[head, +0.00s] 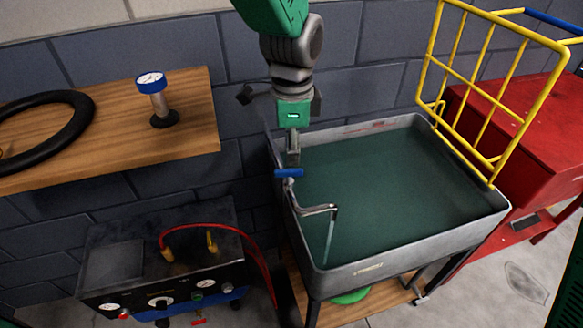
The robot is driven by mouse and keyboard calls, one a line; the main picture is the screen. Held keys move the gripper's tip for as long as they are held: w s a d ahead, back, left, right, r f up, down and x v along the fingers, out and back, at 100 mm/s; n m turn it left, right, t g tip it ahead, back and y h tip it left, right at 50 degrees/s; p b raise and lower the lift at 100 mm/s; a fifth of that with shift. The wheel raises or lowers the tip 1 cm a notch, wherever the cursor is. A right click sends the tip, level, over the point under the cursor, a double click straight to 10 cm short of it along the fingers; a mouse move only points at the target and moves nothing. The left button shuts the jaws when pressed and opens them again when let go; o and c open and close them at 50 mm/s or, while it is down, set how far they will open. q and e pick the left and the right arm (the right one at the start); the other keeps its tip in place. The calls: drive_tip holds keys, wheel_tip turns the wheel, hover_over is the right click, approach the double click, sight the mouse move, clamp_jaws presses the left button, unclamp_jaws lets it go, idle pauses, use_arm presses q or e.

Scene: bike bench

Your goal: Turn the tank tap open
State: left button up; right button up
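The tank tap has a blue handle (289,173) and a bent metal spout (315,210) at the left rim of the grey tank (430,256). A thin pale streak drops from the spout's end and looks like running water. Dark green water (390,180) fills the tank. My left gripper (293,158) points down just above the blue handle, and its tips look very near or touching it. Its fingers overlap in this view, so their opening is hidden. My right gripper is not in view.
A wooden shelf (195,118) at left holds a gauge (152,97) and a black ring (45,128). A control box (165,262) with a red hose stands below. A yellow rack (490,90) and red cabinet (525,120) stand right of the tank.

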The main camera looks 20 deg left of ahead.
sight(291, 170)
use_arm(q)
wheel_tip(291, 170, down, 4)
drive_tip(key=shift+s+f, duration=0.15)
drive_tip(key=shift+f, duration=0.05)
drive_tip(key=shift+a+f, duration=0.6)
drive_tip(key=shift+f, duration=0.05)
drive_tip(key=shift+d, duration=0.45)
clamp_jaws()
